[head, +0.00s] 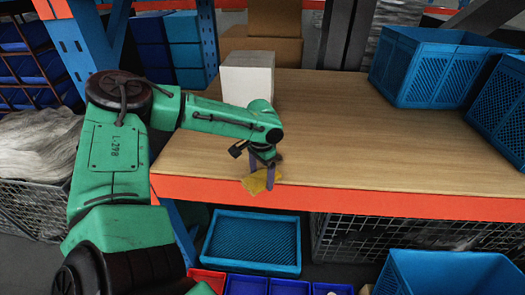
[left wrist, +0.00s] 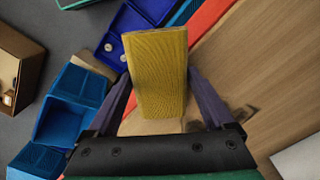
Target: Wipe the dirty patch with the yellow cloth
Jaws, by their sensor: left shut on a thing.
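My left gripper (head: 263,180) is shut on the yellow cloth (head: 255,184), near the front edge of the wooden shelf board (head: 380,140). In the left wrist view the cloth (left wrist: 158,72) is a ribbed yellow block between the two purple fingers of the gripper (left wrist: 155,88). A dark, smudgy dirty patch (left wrist: 241,114) shows on the board beside the right finger, partly hidden by the gripper. In the head view I cannot make the patch out behind the gripper. I cannot tell whether the cloth touches the board. My right gripper is not in view.
A white box (head: 247,78) stands on the board behind my left gripper. Blue crates (head: 425,70) stand at the right, and cardboard boxes (head: 275,20) at the back. An orange beam (head: 400,204) edges the board. Blue trays (head: 250,242) lie below. The board's middle is clear.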

